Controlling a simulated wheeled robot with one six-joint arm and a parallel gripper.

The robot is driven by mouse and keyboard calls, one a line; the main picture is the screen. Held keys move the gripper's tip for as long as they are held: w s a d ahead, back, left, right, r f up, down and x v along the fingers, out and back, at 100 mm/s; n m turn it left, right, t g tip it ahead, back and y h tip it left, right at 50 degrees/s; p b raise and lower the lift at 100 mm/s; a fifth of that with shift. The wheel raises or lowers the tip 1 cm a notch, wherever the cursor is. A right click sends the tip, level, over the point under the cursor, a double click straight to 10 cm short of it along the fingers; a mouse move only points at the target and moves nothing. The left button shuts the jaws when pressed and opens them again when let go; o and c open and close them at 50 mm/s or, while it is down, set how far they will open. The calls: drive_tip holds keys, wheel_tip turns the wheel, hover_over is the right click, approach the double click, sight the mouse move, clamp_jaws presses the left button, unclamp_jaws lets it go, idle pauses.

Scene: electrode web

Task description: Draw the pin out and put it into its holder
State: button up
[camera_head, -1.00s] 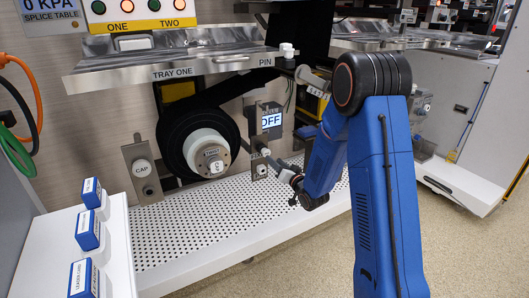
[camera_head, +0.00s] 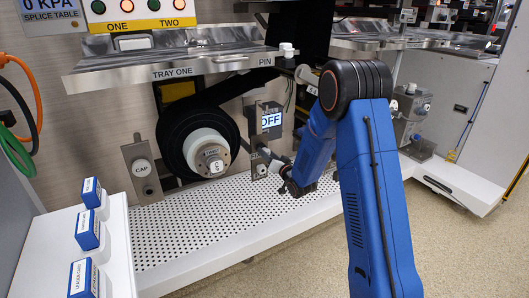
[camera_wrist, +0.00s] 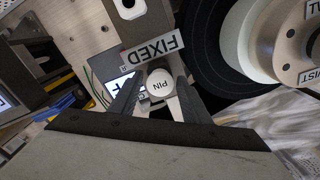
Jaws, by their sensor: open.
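The pin, a round white knob marked PIN (camera_wrist: 160,84), shows in the wrist view in front of a plate labelled FIXED (camera_wrist: 152,50). My gripper (camera_wrist: 158,92) is open, with one finger on each side of the knob; whether either finger touches it I cannot tell. In the head view my gripper (camera_head: 272,158) reaches in beside a small metal bracket (camera_head: 259,168) below the box reading OFF (camera_head: 271,120). The pin is not clear there. A label reading PIN (camera_head: 265,62) is at the right end of the tray edge; I cannot make out a holder.
The dark roll with its white core (camera_head: 207,142) is left of my gripper. The perforated shelf (camera_head: 195,225) below is mostly clear. Blue-and-white boxes (camera_head: 87,229) stand at the lower left.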

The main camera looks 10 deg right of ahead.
drive_tip(key=shift+c, duration=0.6)
drive_tip(key=c, duration=0.9)
drive_tip(key=shift+s+d, duration=0.25)
drive_tip(key=shift+s, duration=0.45)
drive_tip(key=shift+v, duration=1.8)
drive_tip(key=shift+f, duration=0.1)
drive_tip(key=shift+s+d+f, duration=0.25)
drive_tip(key=shift+s+f, duration=0.55)
drive_tip(key=shift+f, duration=1.2)
drive_tip(key=shift+s+d+f, duration=0.25)
drive_tip(key=shift+s+f, duration=0.5)
drive_tip(key=shift+f, duration=1.2)
drive_tip(key=shift+s+d+f, duration=0.25)
drive_tip(key=shift+s+f, duration=0.55)
drive_tip(key=shift+f, duration=1.2)
